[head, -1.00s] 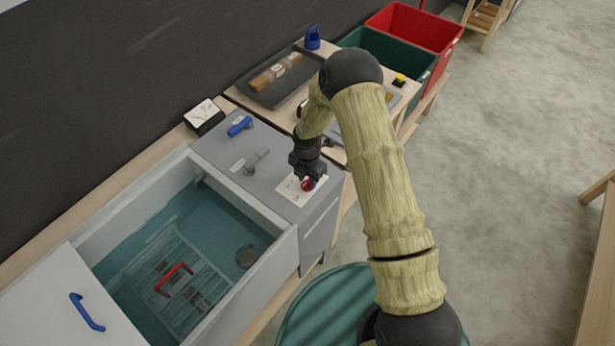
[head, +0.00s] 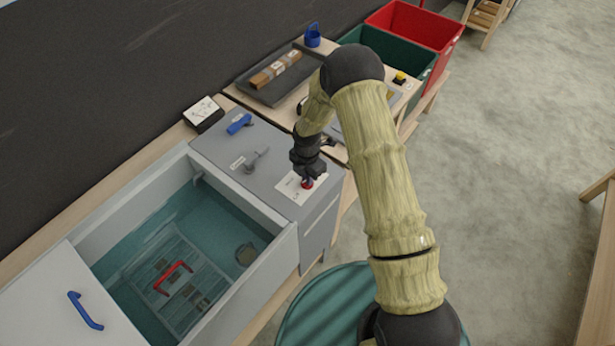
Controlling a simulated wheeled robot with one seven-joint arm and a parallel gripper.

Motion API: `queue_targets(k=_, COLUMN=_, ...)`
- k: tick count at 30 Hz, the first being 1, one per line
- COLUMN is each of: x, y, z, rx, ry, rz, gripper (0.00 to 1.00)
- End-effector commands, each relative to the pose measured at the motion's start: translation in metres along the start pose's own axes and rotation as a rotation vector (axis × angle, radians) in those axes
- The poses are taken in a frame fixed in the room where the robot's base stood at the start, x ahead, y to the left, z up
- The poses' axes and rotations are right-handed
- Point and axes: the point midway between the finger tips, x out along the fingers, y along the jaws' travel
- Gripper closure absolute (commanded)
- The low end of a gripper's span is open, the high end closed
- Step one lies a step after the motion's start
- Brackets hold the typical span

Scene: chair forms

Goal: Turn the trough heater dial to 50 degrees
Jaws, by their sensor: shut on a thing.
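The heater dial (head: 307,184) is a small red knob on a white marked label (head: 290,189) at the front right corner of the grey panel beside the trough. My gripper (head: 308,176) points down over the dial and is shut on it. The jaws and wrist hide part of the dial, and the label's markings are too small to read. The trough (head: 264,269) holds teal water with a rack with a red handle (head: 174,278) in it.
A blue lever (head: 240,123) and a grey lever (head: 256,160) stand on the same panel. A black-framed gauge (head: 203,113) sits behind. A dark tray (head: 262,93) with a brown block and green and red bins (head: 415,32) are beyond. A teal drum (head: 320,310) stands in front.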

Motion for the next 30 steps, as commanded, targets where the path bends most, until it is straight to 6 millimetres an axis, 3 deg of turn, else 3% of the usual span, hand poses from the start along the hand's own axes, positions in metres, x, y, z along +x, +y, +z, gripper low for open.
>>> queue_targets(k=30, x=0.0014, y=0.0008, z=0.0003, rx=0.893, ry=-0.001, rz=0.002, gripper=1.00)
